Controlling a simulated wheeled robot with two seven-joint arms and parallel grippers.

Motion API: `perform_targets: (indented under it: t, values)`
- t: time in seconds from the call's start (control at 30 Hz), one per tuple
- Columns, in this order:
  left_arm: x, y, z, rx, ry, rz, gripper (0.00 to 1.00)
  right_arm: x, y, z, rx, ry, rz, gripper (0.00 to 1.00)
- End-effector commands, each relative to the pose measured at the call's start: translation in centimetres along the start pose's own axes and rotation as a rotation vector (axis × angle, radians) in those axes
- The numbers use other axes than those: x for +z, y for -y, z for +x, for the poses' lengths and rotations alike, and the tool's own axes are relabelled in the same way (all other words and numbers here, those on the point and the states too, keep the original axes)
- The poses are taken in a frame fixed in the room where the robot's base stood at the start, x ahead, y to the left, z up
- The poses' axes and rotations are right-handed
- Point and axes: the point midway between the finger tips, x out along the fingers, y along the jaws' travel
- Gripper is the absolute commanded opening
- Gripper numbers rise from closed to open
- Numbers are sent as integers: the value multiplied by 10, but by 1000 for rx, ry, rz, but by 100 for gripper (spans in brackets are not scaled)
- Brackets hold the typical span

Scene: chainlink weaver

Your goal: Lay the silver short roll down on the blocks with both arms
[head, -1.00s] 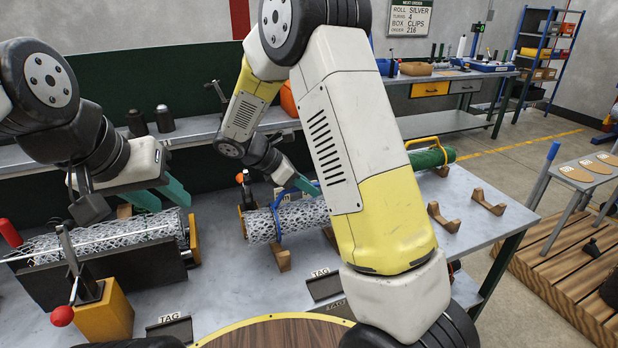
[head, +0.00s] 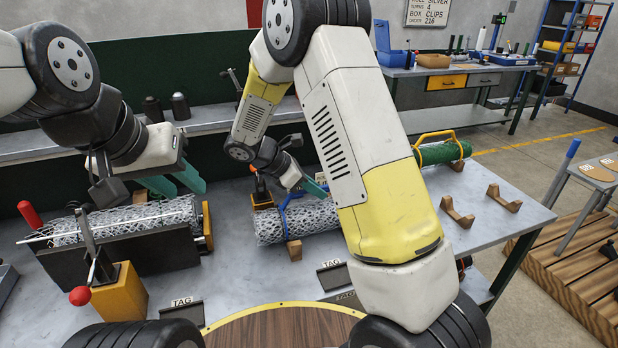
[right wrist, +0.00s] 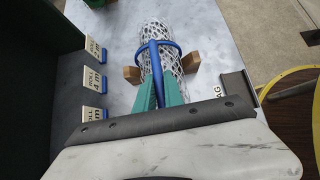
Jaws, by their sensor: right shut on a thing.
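The silver short roll (head: 290,222), a lattice mesh tube, lies level over wooden blocks (head: 294,250) on the grey bench. My forearm hides its right end in the head view. A blue carrying handle (right wrist: 155,62) loops around it. My right gripper (right wrist: 160,80) is shut on this handle from above. In the right wrist view, block ends (right wrist: 132,75) show on both sides of the roll (right wrist: 152,38). I cannot tell whether the roll touches the blocks. My left gripper (head: 188,192) is open and empty, above another mesh roll (head: 130,220) in a dark trough, away from the short roll.
A red-knobbed lever on a yellow block (head: 122,300) stands front left. A green roll (head: 442,153) with a yellow handle lies at the back right. Empty wooden cradles (head: 457,212) stand right of my forearm. Tag holders (head: 333,276) lie in front of the short roll.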

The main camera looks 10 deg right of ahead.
Motion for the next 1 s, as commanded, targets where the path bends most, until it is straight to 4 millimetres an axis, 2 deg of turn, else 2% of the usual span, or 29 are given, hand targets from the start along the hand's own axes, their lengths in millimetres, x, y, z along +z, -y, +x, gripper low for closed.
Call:
perform_targets:
  t: [0.13,0.17,0.27,0.67,0.77,1.0]
  values:
    - [0,0,0,0,0,0,36,0,-1,1,1,2,1,0]
    - [0,0,0,0,0,0,36,-2,0,2,0,0,0,15]
    - [0,0,0,0,0,0,36,-2,0,2,0,0,0,34]
    - [0,0,0,0,0,0,36,0,0,-3,1,0,0,34]
    - [0,0,0,0,0,0,36,0,0,-16,2,-1,-1,34]
    - [0,0,0,0,0,0,36,0,-1,-67,3,-1,0,34]
